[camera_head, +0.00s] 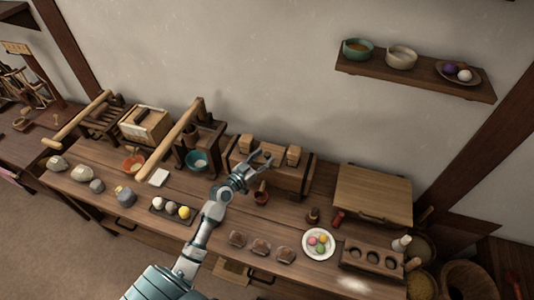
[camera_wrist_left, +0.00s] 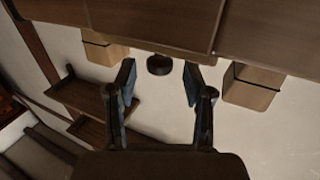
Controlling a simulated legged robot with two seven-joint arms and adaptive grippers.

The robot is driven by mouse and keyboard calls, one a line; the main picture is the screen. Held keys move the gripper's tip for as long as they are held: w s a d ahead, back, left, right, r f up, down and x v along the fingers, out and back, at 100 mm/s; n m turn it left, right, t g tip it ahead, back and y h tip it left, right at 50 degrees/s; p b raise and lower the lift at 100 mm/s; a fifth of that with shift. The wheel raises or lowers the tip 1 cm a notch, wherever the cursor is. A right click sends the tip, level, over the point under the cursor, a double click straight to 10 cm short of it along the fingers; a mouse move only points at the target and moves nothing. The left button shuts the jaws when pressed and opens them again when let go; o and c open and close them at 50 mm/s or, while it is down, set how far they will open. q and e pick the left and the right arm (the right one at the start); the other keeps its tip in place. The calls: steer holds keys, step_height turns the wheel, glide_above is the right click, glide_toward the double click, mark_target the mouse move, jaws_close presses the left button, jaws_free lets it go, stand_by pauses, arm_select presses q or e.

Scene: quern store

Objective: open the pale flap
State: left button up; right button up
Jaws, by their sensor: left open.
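A broad, pale wooden panel with a dark handle on its front edge, which looks like the pale flap (camera_head: 375,192), lies shut and flat at the right of the bench in the head view. My left gripper (camera_head: 262,159) is open and empty, to the left of the panel, over a dark wooden press-like frame (camera_head: 268,179). In the left wrist view its open fingers (camera_wrist_left: 158,80) point towards a dark round knob (camera_wrist_left: 160,65) that shows between the fingertips. The panel cannot be made out in the wrist view. My right gripper is not in view.
Two light wooden blocks (camera_head: 293,155) stand on the frame beside my gripper. In front of the panel are a red-handled tool (camera_head: 337,219), a plate of coloured balls (camera_head: 318,254) and a holed wooden rack (camera_head: 372,258). A wall shelf (camera_head: 420,77) hangs above.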

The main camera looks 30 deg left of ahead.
arm_select(q)
steer(key=shift+w+d, duration=0.2)
steer(key=shift+w, duration=1.05)
jaws_close()
